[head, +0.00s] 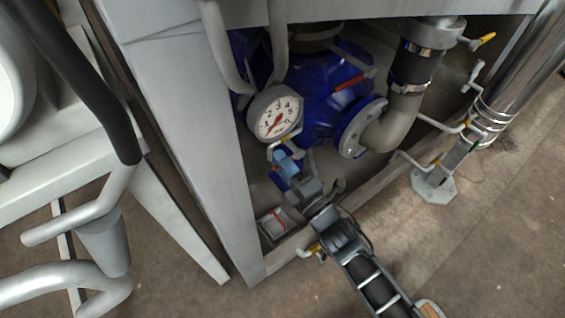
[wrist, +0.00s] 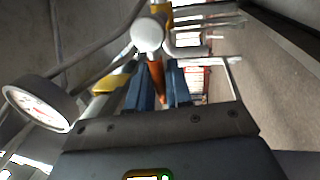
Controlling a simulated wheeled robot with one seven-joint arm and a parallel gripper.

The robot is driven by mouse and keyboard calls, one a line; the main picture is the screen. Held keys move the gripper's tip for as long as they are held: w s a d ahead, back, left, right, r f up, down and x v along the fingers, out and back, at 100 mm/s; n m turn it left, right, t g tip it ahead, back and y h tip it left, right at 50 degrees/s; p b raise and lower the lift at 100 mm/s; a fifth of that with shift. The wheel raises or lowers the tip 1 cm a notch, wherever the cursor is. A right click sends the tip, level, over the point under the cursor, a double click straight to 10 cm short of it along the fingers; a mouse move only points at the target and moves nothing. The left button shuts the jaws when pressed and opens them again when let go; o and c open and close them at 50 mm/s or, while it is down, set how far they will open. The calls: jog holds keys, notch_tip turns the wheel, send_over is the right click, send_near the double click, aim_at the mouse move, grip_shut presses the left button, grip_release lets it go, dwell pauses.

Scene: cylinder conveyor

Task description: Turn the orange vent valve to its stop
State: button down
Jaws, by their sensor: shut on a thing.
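The orange vent valve handle (wrist: 157,80) shows in the wrist view between the two blue fingers of my gripper (wrist: 159,92). The fingers are shut on it from both sides. A white rounded fitting (wrist: 148,34) sits just beyond the handle. In the head view my gripper (head: 287,165) reaches in under the frame, just below the round gauge. The orange handle cannot be made out there, hidden at the fingers. How far the valve is turned cannot be told.
A white dial gauge (head: 275,113) is close above the gripper; it also shows in the wrist view (wrist: 38,103). A blue pump body (head: 320,85) is behind. A grey frame post (head: 205,140) stands left. Thin pipes with yellow-handled valves (head: 480,40) run at the right.

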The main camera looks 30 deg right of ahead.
jog(key=shift+f, duration=0.15)
jog(key=c, duration=1.2)
grip_release()
jog(key=shift+p+v, duration=0.4)
jog(key=shift+v, duration=3.55)
jog(key=shift+o, duration=0.3)
